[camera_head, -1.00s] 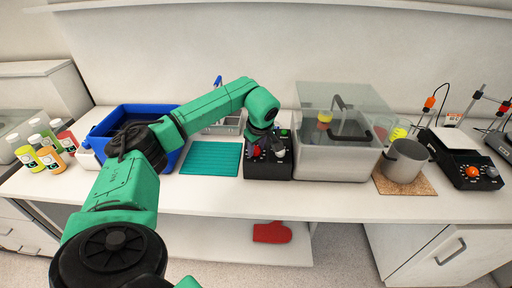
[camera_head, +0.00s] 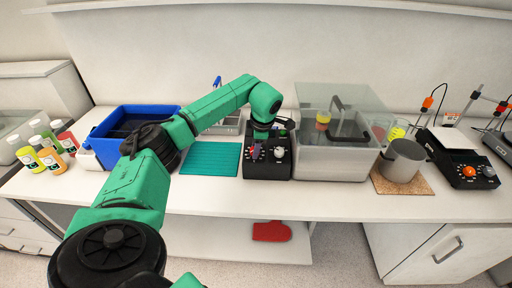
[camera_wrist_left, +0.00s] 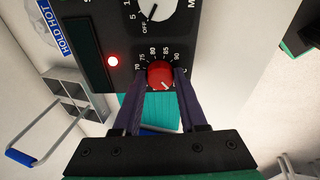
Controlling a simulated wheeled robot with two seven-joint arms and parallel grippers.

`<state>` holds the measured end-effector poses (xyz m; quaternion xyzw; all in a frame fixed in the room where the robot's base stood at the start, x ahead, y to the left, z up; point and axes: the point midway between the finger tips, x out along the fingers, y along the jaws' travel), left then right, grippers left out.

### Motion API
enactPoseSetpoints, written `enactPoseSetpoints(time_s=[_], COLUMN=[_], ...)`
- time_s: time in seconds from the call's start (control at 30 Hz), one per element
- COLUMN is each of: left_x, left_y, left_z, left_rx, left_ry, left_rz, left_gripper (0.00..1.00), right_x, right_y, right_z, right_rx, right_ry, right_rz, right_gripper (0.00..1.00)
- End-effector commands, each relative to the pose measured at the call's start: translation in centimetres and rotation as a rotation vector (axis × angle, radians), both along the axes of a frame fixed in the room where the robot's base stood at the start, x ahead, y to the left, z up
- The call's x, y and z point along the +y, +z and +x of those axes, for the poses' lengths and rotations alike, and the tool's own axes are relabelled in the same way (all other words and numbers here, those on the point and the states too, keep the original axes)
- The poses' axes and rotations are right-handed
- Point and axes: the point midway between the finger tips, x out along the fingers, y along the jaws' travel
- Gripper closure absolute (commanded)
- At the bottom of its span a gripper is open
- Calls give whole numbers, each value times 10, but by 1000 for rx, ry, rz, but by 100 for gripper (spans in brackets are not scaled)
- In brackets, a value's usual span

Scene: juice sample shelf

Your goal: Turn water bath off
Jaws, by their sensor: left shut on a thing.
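The water bath is a clear-lidded tank (camera_head: 332,162) with a black control box (camera_head: 267,171) at its left. The box carries a red temperature knob (camera_wrist_left: 161,74) and a pale knob (camera_head: 280,153), whose dial in the left wrist view (camera_wrist_left: 158,7) is marked OFF. A red light (camera_wrist_left: 113,61) glows beside the red knob. My left gripper (camera_head: 256,153) reaches down over the box. In the left wrist view its two dark fingers (camera_wrist_left: 160,82) are shut on the red knob, one on each side. My right gripper is not in view.
A teal mat (camera_head: 210,160) and a blue tub (camera_head: 103,131) lie left of the box. A metal rack (camera_head: 230,126) stands behind the mat. A pot (camera_head: 402,161) on a cork mat (camera_head: 393,186) stands right of the tank. Several bottles (camera_head: 50,158) stand at the far left.

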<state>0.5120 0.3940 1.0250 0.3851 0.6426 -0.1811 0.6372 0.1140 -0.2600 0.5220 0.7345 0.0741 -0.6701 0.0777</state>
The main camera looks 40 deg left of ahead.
Motion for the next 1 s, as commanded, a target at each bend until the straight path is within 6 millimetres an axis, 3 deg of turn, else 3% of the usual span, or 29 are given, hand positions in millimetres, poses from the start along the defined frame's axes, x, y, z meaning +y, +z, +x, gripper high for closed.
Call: enactPoseSetpoints(time_s=[0.3, 0.8, 0.83, 0.9, 1.0], left_x=[2, 2, 2, 2, 1], left_y=[3, 2, 2, 2, 1], left_z=[1, 1, 1, 1, 1], left_rx=[-26, -29, -29, -28, -26], left_ry=[121, 141, 140, 140, 139], left_rz=[-23, -27, -27, -28, -28], left_gripper=[100, 100, 55, 28, 28], right_x=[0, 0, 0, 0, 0], right_y=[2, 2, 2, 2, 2], right_z=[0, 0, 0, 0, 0], right_rx=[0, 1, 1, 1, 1], right_ry=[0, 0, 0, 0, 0], right_rz=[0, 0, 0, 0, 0], right_gripper=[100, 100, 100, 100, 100])
